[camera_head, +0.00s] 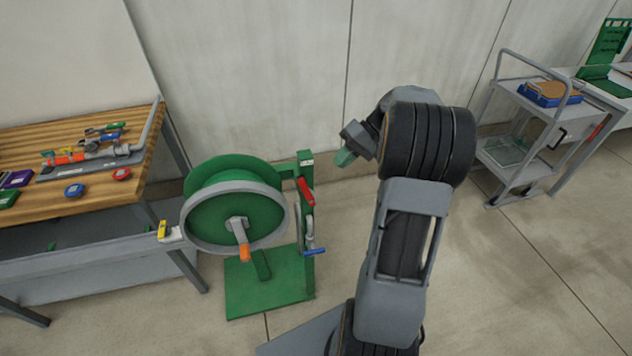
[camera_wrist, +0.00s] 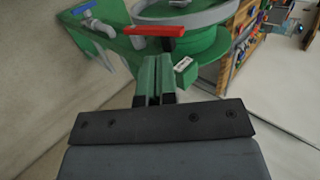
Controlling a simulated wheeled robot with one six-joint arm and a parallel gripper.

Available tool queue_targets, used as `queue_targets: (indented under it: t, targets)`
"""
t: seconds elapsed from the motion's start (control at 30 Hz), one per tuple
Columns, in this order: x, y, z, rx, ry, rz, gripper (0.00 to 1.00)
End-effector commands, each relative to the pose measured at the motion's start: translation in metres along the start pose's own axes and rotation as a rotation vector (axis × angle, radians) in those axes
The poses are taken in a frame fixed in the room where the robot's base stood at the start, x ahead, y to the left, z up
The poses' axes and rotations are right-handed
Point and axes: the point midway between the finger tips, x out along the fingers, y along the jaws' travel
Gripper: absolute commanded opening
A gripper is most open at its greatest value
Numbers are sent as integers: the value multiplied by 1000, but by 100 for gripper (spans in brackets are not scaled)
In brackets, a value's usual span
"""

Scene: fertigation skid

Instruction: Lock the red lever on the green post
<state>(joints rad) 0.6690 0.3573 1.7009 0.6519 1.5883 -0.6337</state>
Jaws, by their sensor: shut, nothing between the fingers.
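The red lever (camera_head: 306,192) sits on the upper part of the green post (camera_head: 304,169), beside a green reel, and slants along the post. In the wrist view the red lever (camera_wrist: 152,31) lies across the picture just beyond my fingertips. The post's top with a white label (camera_wrist: 184,65) is right of the fingers. My gripper (camera_head: 344,158) is to the right of the post in the head view, its green fingers together and empty. In the wrist view my gripper (camera_wrist: 155,62) points toward the lever; I cannot tell if it touches it.
The green reel (camera_head: 236,215) with an orange-tipped crank stands left of the post. A blue-handled valve (camera_head: 314,251) is below the lever. A wooden bench (camera_head: 60,150) with fittings is at the left, a grey cart (camera_head: 520,130) at the right.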

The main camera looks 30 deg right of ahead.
Motion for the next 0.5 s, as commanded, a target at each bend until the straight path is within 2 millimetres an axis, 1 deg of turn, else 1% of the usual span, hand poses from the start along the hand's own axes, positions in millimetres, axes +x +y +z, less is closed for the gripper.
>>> queue_targets:
  t: [0.03, 0.1, 0.2, 0.3, 0.5]
  targets:
    - [-8, 16, -6, 3, 15, -55, 0]
    - [-17, 29, -12, -8, 32, -115, 0]
    - [-26, 42, -16, -24, 53, -173, 0]
    - [-30, 49, -18, -33, 66, -204, 0]
    - [-32, 51, -19, -37, 70, -214, 0]
